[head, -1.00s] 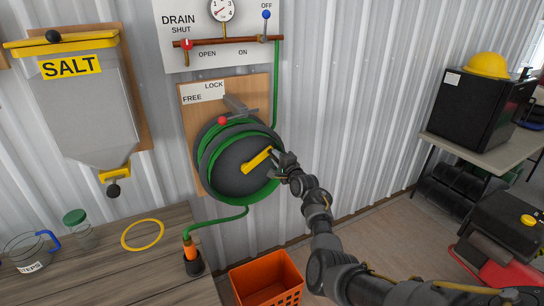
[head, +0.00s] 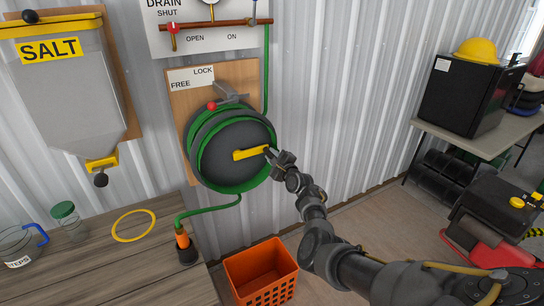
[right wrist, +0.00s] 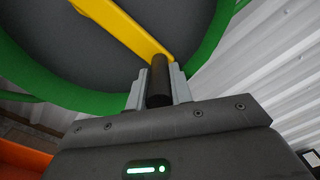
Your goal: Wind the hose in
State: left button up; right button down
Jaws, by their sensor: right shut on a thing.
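The hose reel (head: 215,140) is a dark drum on a wooden board, with green hose (head: 198,160) wound around its rim. Its yellow crank (head: 247,154) lies nearly level and points right. My right gripper (head: 270,152) is at the crank's outer end. The right wrist view shows it shut on the crank's black handle (right wrist: 158,80). The hose runs from the reel's bottom down left to an orange nozzle (head: 182,238) standing on a black base on the bench. The red-tipped lock lever (head: 211,106) points left, below the FREE and LOCK label. My left gripper is out of view.
The wooden bench (head: 110,265) at lower left carries a yellow ring (head: 133,226), a green-lidded jar (head: 64,214) and a clear jug (head: 18,245). An orange crate (head: 262,271) stands below the reel. A salt hopper (head: 62,95) hangs at left. Floor at right is partly open.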

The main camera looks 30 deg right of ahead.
jog(key=shift+a+f, duration=0.1)
jog(key=shift+f, duration=0.1)
jog(key=c, duration=1.3)
grip_release()
jog(key=shift+o, duration=0.2)
jog(key=shift+r, duration=0.1)
jog(key=s, duration=1)
jog(key=shift+s+p, duration=0.35)
jog(key=shift+s, duration=0.05)
